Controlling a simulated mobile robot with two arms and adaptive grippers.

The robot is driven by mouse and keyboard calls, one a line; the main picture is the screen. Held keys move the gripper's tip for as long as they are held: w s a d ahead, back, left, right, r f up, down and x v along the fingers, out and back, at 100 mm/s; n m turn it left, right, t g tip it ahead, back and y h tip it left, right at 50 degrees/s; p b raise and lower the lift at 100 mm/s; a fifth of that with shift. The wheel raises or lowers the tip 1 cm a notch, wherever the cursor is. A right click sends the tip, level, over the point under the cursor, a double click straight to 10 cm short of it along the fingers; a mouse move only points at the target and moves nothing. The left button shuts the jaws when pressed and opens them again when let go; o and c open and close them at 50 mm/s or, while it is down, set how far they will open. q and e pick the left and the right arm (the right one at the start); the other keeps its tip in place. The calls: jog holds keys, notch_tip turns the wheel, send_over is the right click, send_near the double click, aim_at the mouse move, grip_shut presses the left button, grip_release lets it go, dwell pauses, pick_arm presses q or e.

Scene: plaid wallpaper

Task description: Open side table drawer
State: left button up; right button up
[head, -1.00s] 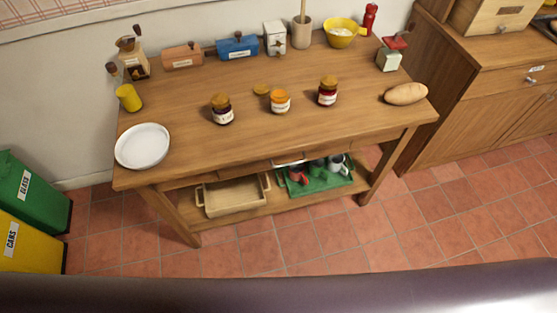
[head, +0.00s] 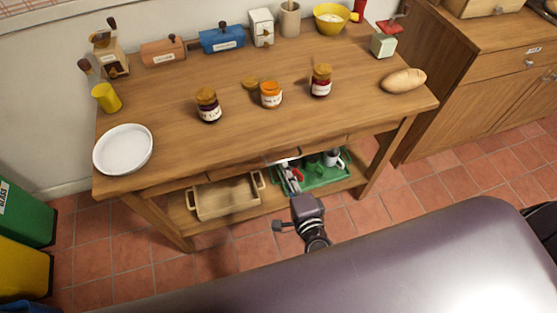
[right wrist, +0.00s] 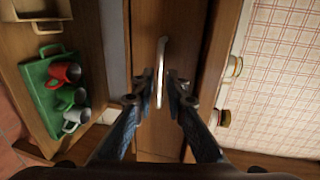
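The side table is the wooden table (head: 160,110) in the head view. Its drawer front (right wrist: 158,135) is a wooden panel under the top in the right wrist view and looks shut. A pale bar handle (right wrist: 161,60) stands out from it; it also shows in the head view (head: 284,157), partly hidden. My right gripper (right wrist: 162,84) is open, with one finger on each side of the handle's near end. There is a small gap on both sides. In the head view my right gripper (head: 290,180) reaches up to the table's front edge. My left gripper is not in view.
The lower shelf holds a wooden tray (head: 225,212) and a green tray (right wrist: 40,100) with several mugs. Jars, a white plate (head: 123,150) and a bread loaf (head: 403,80) stand on top. A wooden cabinet (head: 470,100) is to the right. The tiled floor in front is clear.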

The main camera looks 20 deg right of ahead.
aim_at(281, 161)
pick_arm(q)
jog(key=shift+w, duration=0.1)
pick_arm(e)
jog(key=x, duration=0.4)
jog(key=shift+w+f, duration=0.15)
jog(key=shift+w, duration=0.25)
grip_shut()
jog(key=shift+s, duration=0.1)
